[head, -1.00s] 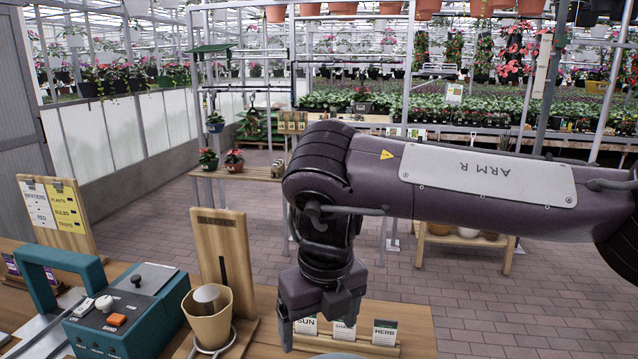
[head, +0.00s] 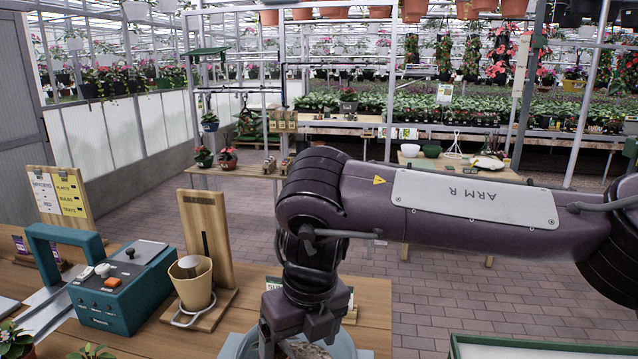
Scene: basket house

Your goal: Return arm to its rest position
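My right arm (head: 430,198), marked ARM R, reaches in from the right and bends down at its elbow. My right gripper (head: 290,340) points down at the lower middle, over a grey-blue round dish (head: 342,347) on the wooden bench (head: 375,300). Its fingers look spread apart. Something brownish (head: 305,350) shows low between and behind them, cut off by the bottom edge; I cannot tell whether it touches the fingers. My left arm and gripper are not in view.
Left of the gripper stand a wooden holder (head: 205,240) with a tan cup (head: 192,283) and a teal device (head: 125,290). Small label cards are partly hidden behind the gripper. A white-rimmed tray (head: 500,345) lies at the lower right. Brick floor (head: 440,300) is open beyond the bench.

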